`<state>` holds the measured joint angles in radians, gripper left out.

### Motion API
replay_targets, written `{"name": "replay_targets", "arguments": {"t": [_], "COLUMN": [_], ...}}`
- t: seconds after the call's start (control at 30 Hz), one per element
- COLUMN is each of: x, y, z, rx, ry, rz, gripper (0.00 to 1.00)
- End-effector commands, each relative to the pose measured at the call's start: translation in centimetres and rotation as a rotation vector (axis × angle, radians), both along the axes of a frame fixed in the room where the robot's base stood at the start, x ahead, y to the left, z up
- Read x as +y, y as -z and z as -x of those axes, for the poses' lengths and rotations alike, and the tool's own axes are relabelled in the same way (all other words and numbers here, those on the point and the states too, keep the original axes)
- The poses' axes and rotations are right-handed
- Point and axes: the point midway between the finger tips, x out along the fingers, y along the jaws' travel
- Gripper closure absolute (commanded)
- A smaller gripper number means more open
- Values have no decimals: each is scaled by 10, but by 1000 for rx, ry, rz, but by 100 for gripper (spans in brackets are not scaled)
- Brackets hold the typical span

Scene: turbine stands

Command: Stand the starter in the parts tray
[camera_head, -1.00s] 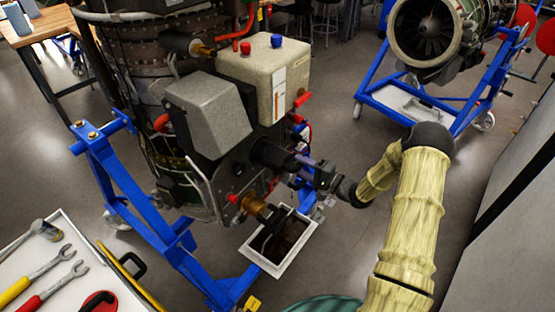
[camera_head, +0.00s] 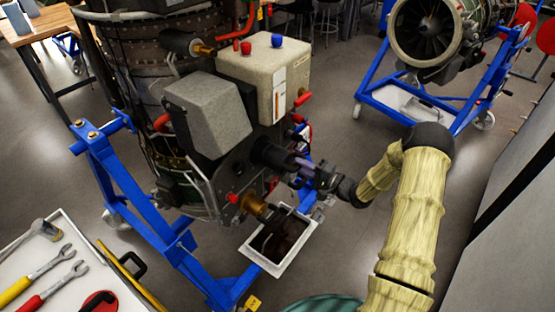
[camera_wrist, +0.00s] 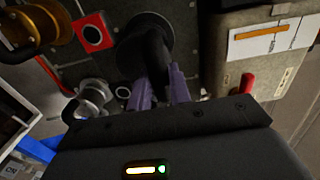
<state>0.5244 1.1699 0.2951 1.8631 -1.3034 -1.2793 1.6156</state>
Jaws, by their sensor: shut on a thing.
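The starter (camera_head: 272,154) is a black cylinder on the side of the engine's gearbox, below the beige box. In the wrist view the starter (camera_wrist: 154,48) has a round dark flange against the gearbox and a narrower end toward me. My gripper (camera_head: 298,162) reaches it from the right. Its purple fingers (camera_wrist: 168,86) are shut on the narrower end, partly hiding it. A white-rimmed tray (camera_head: 263,262) with a dark inside, seemingly the parts tray, sits below the gearbox.
A brass fitting (camera_head: 255,205) sticks out above the tray. A blue stand (camera_head: 130,185) holds the engine. A white tool top (camera_head: 75,265) is at lower left. A second engine on a blue stand (camera_head: 365,97) is at the back right. Open floor lies right of the tray.

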Motion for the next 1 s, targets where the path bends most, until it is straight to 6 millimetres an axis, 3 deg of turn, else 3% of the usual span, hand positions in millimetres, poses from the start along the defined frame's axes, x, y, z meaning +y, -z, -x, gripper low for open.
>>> {"name": "replay_targets", "arguments": {"t": [1.0], "x": [-10], "y": [-3], "z": [8], "rx": [-6], "ry": [0], "rz": [-3], "gripper": [100]}}
